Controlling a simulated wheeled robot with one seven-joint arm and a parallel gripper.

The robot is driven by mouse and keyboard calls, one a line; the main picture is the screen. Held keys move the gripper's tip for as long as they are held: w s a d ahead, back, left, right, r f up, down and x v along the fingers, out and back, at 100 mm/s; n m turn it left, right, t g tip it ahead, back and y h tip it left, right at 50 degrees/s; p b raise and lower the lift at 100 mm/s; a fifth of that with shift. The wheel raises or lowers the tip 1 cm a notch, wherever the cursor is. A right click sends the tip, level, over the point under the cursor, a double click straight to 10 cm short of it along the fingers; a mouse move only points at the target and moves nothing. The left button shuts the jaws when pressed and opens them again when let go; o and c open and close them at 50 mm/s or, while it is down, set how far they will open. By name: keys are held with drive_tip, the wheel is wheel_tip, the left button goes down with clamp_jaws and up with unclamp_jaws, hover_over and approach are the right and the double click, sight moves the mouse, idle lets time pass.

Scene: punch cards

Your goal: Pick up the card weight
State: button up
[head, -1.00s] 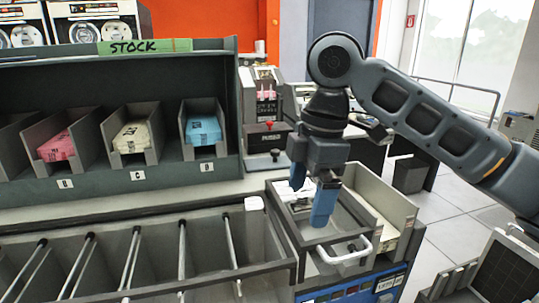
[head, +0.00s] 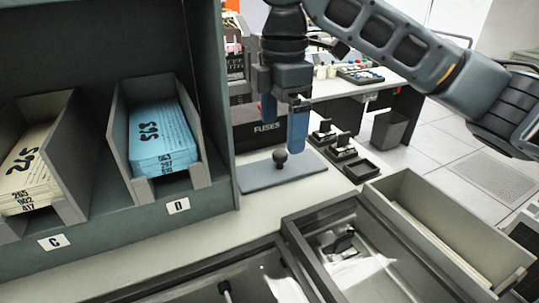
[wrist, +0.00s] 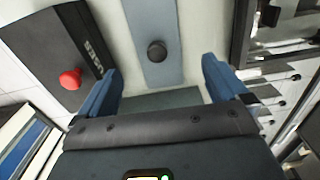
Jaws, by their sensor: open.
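The card weight is a flat blue-grey plate (head: 262,176) with a round black knob (head: 280,157). It lies on the pale counter just right of the card rack. In the wrist view the plate (wrist: 150,18) runs up between my fingers, with its knob (wrist: 156,51) near the middle of the gap. My gripper (head: 284,125) points down above the plate, its blue fingers apart and empty. In the wrist view my gripper (wrist: 158,88) also shows open, its fingers on either side of the plate. The exact height over the knob is hard to tell.
A black box marked FUSES (head: 262,127) stands behind the plate; a red knob (wrist: 70,79) shows beside it in the wrist view. The rack's blue card stack (head: 160,135) is left. Small black stands (head: 343,150) and a grey card bin (head: 440,235) are right.

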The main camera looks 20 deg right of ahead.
sight(284, 152)
drive_tip(key=shift+w+d+f+p, duration=0.1)
drive_tip(key=shift+d+f+p, duration=0.1)
drive_tip(key=shift+f, duration=1.75)
drive_tip(key=shift+w+d+f+p, duration=0.1)
drive_tip(key=shift+d+f+p, duration=0.1)
drive_tip(key=shift+f, duration=1.7)
drive_tip(key=shift+c, duration=0.5)
drive_tip(key=c, duration=1.2)
